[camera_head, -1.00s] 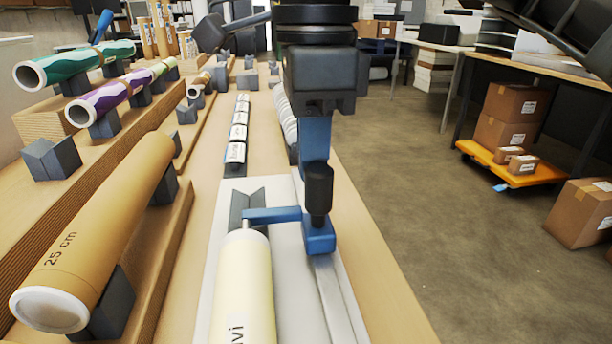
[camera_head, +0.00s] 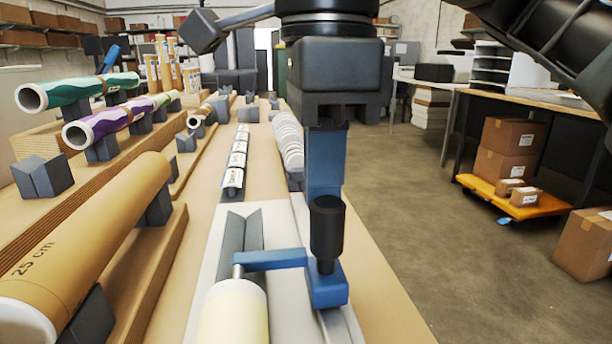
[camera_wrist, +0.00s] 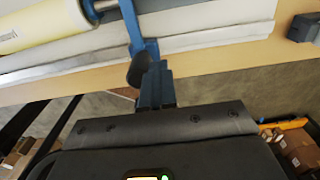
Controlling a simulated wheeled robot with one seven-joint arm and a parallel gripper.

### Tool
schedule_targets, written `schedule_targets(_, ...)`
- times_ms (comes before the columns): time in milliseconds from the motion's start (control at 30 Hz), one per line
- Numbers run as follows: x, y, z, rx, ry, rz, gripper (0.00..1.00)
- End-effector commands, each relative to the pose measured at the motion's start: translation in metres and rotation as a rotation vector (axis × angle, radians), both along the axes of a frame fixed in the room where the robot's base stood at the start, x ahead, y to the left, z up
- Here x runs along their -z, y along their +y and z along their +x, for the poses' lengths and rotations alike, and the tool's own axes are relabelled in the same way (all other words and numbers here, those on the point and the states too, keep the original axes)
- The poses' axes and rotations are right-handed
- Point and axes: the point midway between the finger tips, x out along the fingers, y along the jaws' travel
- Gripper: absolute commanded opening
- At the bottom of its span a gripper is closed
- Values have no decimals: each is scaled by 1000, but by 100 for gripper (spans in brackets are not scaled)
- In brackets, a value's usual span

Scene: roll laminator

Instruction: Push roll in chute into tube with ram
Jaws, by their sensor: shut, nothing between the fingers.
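The cream roll (camera_head: 233,312) lies in the grey V-shaped chute (camera_head: 230,245) at the bottom of the head view; its near end is cut off. The ram (camera_head: 270,259) is a blue arm with a black knob (camera_head: 327,227); its thin rod meets the roll's far end. The ram also shows in the wrist view (camera_wrist: 148,50), beside the roll (camera_wrist: 40,22). My gripper (camera_head: 326,188) is shut, its blue fingers pointing down just behind the knob, seemingly against it. The knob hides the fingertips. I cannot see the receiving tube at the chute's near end.
A brown cardboard tube (camera_head: 95,240) marked 25 cm rests on grey blocks at left, with green (camera_head: 70,90) and purple (camera_head: 105,122) rolls beyond. White-labelled pieces (camera_head: 236,160) line the bench behind the chute. Open floor (camera_head: 420,220) is at right, with boxes (camera_head: 507,140) on an orange dolly.

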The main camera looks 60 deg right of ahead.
Motion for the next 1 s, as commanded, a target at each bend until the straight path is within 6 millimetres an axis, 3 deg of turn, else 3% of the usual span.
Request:
schedule_targets(33, 11, 1, 0, -2, 1, 4, 0)
schedule_targets(133, 13, 1, 0, -3, 1, 5, 0)
schedule_targets(1000, 12, -15, 12, -2, 0, 4, 0)
